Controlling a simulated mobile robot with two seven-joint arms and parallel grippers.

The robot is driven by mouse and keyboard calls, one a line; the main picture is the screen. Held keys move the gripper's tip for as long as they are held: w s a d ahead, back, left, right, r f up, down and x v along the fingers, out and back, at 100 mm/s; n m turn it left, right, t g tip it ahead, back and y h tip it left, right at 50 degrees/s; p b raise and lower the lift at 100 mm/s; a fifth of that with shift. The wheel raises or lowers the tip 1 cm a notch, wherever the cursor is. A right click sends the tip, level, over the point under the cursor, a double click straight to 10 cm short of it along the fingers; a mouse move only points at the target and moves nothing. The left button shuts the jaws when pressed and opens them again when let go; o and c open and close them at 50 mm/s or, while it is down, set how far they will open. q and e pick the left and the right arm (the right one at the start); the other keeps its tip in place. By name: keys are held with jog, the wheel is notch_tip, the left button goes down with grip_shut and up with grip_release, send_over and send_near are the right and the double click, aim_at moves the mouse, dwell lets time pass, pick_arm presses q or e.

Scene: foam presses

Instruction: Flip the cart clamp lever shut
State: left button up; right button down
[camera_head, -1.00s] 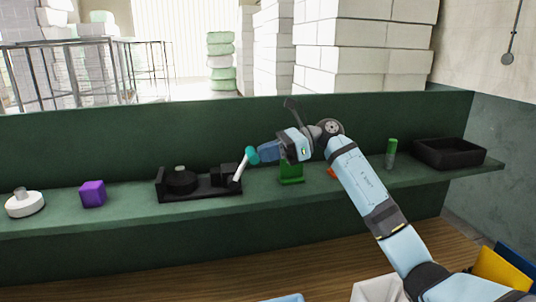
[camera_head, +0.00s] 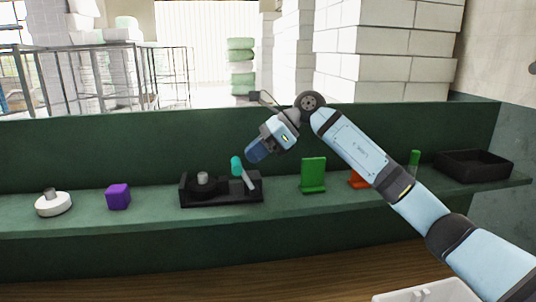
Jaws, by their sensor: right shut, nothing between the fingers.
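The cart clamp is a black fixture (camera_head: 222,198) on the green shelf, with a round black part and a pale knob at its left. Its lever (camera_head: 246,180) has a grey shaft and a teal tip. The lever leans up and to the left from the fixture's right end, tip toward the round part. My right gripper (camera_head: 252,153) is shut and empty, just above and right of the teal tip; whether it touches is hard to tell. My left gripper is not in view.
On the shelf (camera_head: 280,192), a white round part (camera_head: 53,204) and a purple cube (camera_head: 118,197) lie left. A green block (camera_head: 313,172), an orange piece (camera_head: 358,179), a green-topped cylinder (camera_head: 414,159) and a black tray (camera_head: 474,164) stand right. A green wall (camera_head: 60,155) rises behind.

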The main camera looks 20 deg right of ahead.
aim_at(234, 162)
jog(key=shift+w+a+h, duration=0.2)
jog(key=shift+a+h, duration=0.5)
jog(key=shift+a, duration=0.05)
jog(key=shift+w+a+f, duration=0.1)
jog(key=shift+a, duration=0.5)
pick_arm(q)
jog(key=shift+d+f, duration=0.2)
pick_arm(e)
jog(key=shift+w+a+f, duration=0.1)
jog(key=shift+a, duration=0.1)
pick_arm(q)
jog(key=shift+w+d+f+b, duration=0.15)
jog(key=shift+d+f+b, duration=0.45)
jog(key=shift+b, duration=0.3)
pick_arm(e)
jog(key=s+d+r, duration=0.1)
jog(key=d+r, duration=0.5)
jog(key=r, duration=0.6)
jog(key=shift+s+d+r, duration=0.15)
jog(key=shift+s+d, duration=0.05)
jog(key=shift+s, duration=0.1)
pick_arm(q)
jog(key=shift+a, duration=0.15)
pick_arm(e)
jog(key=shift+a, duration=0.1)
